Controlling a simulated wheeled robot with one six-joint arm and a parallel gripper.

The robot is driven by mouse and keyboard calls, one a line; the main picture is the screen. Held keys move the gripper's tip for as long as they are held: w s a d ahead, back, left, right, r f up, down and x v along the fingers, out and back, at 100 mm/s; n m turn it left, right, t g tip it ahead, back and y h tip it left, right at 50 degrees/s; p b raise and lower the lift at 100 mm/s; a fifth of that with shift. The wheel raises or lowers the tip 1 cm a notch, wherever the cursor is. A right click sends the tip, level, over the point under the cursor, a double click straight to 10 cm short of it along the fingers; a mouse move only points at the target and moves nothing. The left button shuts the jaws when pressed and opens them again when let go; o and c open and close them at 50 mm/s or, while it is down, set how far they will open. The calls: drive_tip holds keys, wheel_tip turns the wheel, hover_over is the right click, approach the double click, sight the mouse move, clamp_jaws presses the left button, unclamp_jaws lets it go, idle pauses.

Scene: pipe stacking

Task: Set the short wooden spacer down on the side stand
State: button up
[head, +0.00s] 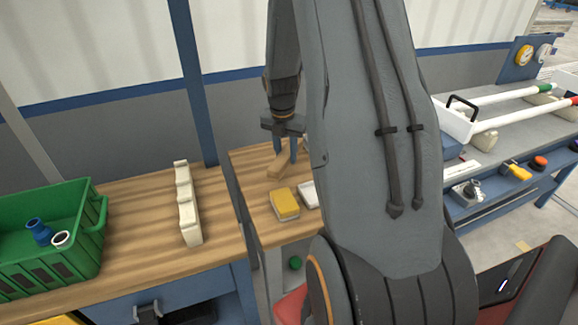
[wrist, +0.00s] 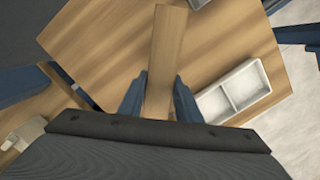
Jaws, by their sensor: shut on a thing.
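My gripper (head: 286,157) is shut on the short wooden spacer (head: 277,166), a plain light-brown block. In the wrist view the spacer (wrist: 166,55) lies between the two dark blue fingers (wrist: 159,98) and extends out past them. The side stand (head: 245,164) has a wooden top, which also fills much of the wrist view (wrist: 105,42). The gripper and spacer are over the stand's back part, low and close to its top. I cannot tell whether the spacer touches the surface.
A yellow-topped block (head: 285,202) and a white two-compartment tray (head: 308,194) sit on the stand's front part. A workbench at left carries a notched cream holder (head: 187,205) and a green crate (head: 50,255) with pipe fittings. White pipes (head: 525,117) lie on the bench at right.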

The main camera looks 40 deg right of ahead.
drive_tip(key=shift+f+p, duration=0.45)
drive_tip(key=shift+f, duration=1.95)
drive_tip(key=shift+f, duration=0.1)
drive_tip(key=o, duration=1.2)
drive_tip(key=shift+c, duration=0.2)
